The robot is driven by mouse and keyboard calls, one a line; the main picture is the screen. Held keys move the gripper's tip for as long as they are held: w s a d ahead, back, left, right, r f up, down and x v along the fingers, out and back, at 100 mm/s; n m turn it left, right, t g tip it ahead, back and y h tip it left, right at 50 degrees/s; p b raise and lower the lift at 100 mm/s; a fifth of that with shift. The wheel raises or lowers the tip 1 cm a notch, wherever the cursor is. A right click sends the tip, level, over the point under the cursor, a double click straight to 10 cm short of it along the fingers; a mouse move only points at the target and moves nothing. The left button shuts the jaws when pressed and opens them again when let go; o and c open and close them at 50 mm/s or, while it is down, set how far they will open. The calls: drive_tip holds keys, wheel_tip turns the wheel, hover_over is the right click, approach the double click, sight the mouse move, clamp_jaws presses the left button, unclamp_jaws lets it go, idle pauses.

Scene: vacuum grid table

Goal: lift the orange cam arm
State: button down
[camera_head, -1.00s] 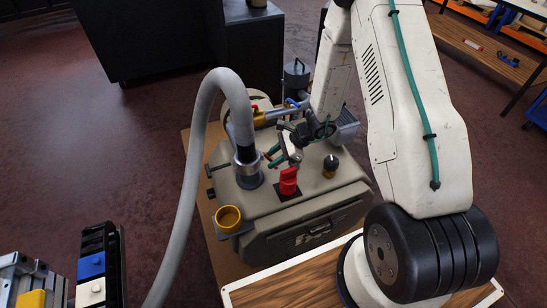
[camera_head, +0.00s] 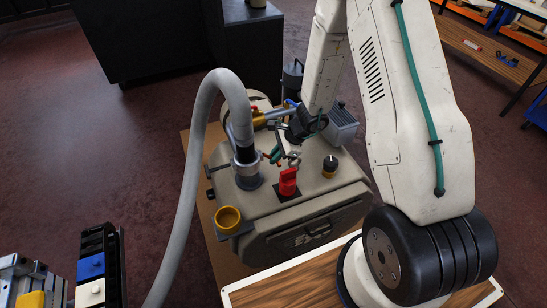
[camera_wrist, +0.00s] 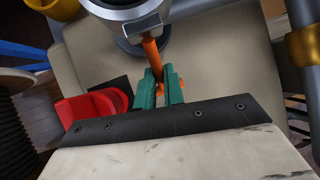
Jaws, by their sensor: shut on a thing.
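The orange cam arm (camera_wrist: 152,54) is a thin rod sticking out from the metal hose coupling (camera_wrist: 128,14) in the wrist view. My gripper (camera_wrist: 158,84) has its two green fingers on either side of the rod's near end and is shut on it. In the head view my gripper (camera_head: 272,156) is just right of the metal coupling (camera_head: 247,172) on the beige machine (camera_head: 318,186). The cam arm is too small to make out clearly there. The fingers partly hide the rod's end.
A red knob (camera_head: 288,182) stands close to my gripper, with a black knob (camera_head: 330,166) to its right. A yellow cup (camera_head: 228,218) is at the machine's front left corner. A thick grey hose (camera_head: 192,170) arches from the coupling down to the left.

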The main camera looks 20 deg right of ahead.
drive_tip(key=shift+d+r+h, duration=0.1)
drive_tip(key=shift+r+h, duration=0.2)
drive_tip(key=shift+h, duration=0.4)
drive_tip(key=shift+d+r+h, duration=0.1)
drive_tip(key=shift+r+h, duration=0.2)
drive_tip(key=shift+h, duration=0.4)
drive_tip(key=c, duration=1.5)
unclamp_jaws()
drive_tip(key=shift+r, duration=0.1)
drive_tip(key=shift+v, duration=3.85)
drive_tip(key=shift+a, duration=0.1)
drive_tip(key=shift+c, duration=0.2)
